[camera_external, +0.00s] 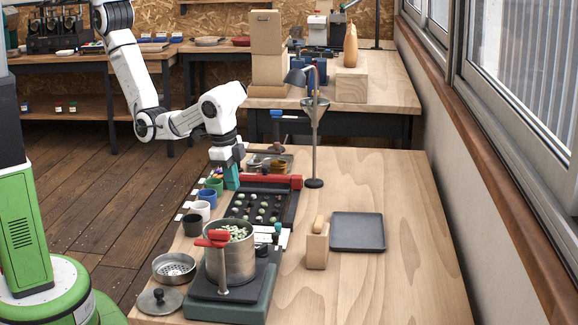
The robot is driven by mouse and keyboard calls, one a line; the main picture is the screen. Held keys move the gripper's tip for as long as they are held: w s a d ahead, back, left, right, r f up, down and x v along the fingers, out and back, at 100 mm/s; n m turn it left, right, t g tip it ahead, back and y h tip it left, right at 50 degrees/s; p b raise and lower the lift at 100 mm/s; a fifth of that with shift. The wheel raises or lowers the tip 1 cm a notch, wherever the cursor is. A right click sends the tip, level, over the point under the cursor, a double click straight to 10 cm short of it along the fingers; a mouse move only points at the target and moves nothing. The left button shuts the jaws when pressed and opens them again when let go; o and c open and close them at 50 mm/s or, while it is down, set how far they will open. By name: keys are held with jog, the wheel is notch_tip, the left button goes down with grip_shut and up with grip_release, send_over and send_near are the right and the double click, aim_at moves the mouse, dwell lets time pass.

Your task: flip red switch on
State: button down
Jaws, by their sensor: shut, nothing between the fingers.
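I cannot make out a red switch for certain in this view. The clearly red things are a long red bar (270,181) at the back edge of the dark bean tray and a red handle (212,240) by the metal pot. My gripper (228,163) points down over the left back part of the near wooden table, above or just behind a teal holder (232,178). It is shut and holds nothing. Its fingertips are small and dark here, so I cannot tell whether they touch anything.
The pot (229,262) of green beans stands on a dark green base (255,300). A dark tray (270,207) with several beans lies behind it. Cups (201,209) line the left edge. A lamp stand (315,150) rises nearby.

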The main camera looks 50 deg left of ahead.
jog(key=s+d+r+n+h+b, duration=0.1)
jog(key=s+d+r+n, duration=0.2)
jog(key=s+d, duration=0.3)
jog(key=shift+s+r+b, duration=0.3)
jog(key=shift+s+r, duration=0.3)
jog(key=shift+s, duration=0.1)
jog(key=shift+f, duration=0.15)
jog(key=f, duration=0.4)
jog(key=w+d+f, duration=0.1)
jog(key=f, duration=0.8)
jog(key=shift+w+d+f, duration=0.3)
jog(key=shift+w+d, duration=0.05)
jog(key=shift+d, duration=0.05)
jog(key=shift+w+d+f, duration=0.1)
jog(key=shift+w+f, duration=0.15)
jog(key=shift+f, duration=0.05)
jog(key=shift+s, duration=0.1)
